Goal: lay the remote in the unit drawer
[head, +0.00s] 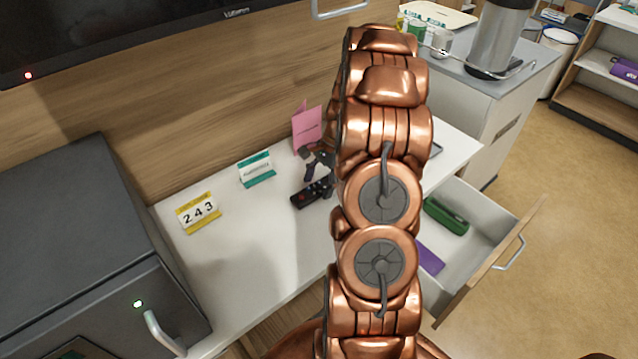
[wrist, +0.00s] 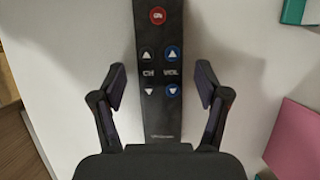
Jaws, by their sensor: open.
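The black remote (head: 311,194) lies on the white unit top (head: 255,240). In the wrist view the remote (wrist: 158,60) runs up the middle, with a red button and blue volume buttons showing. My gripper (wrist: 163,90) is open, with one finger on each side of the remote's lower part; I cannot tell whether they touch it. In the head view my gripper (head: 313,165) is just behind the remote, partly hidden by my arm. The unit drawer (head: 470,258) is pulled open at the right. It holds a green case (head: 446,215) and a purple item (head: 429,257), partly covered by my arm.
A yellow number card (head: 198,212), a teal-edged card (head: 257,170) and a pink card (head: 306,128) stand on the unit top. A dark grey cabinet (head: 75,215) is at the left. A side counter (head: 505,80) with a metal flask (head: 499,38) is behind the drawer.

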